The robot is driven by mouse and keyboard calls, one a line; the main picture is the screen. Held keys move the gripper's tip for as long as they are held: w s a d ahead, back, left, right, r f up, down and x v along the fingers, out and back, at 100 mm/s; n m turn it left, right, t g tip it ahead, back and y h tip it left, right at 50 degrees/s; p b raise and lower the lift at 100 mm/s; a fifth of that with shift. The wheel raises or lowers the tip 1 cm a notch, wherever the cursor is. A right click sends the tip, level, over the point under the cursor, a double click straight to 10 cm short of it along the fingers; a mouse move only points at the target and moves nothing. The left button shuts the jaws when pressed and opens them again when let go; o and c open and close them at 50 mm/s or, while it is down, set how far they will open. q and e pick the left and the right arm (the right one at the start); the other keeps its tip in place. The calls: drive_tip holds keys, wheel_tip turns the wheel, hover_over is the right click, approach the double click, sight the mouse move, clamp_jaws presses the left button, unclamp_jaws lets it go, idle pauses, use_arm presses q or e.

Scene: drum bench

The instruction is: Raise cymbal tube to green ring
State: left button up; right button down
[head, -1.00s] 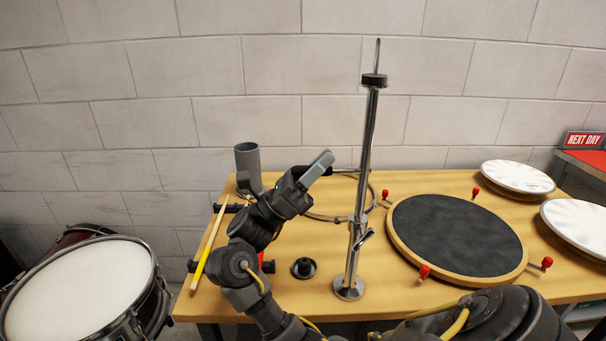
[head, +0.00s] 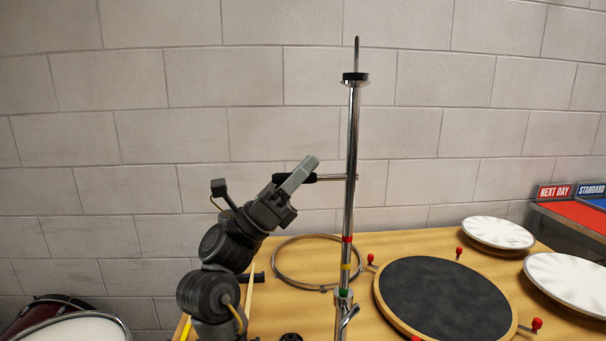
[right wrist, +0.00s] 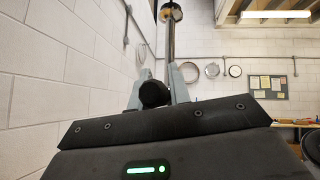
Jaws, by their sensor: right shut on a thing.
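The chrome cymbal tube (head: 351,140) stands upright with a black-topped cap and thin rod at its upper end. It shows red (head: 347,239), yellow (head: 346,267) and green (head: 344,292) rings. The green ring is lowest, right by the top of the stand's clamp collar (head: 343,306). A side handle (head: 330,177) sticks out left from the tube. My right gripper (head: 305,175) is shut on its black grip, which also shows between the fingers in the right wrist view (right wrist: 154,94). My left gripper is out of view.
A black practice pad (head: 440,300) with red knobs lies right of the stand. A metal hoop (head: 283,276) lies behind it to the left. White cymbal-like discs (head: 497,233) sit at the right. A drum (head: 70,328) is at lower left.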

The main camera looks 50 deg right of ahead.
drive_tip(key=c, duration=1.3)
unclamp_jaws()
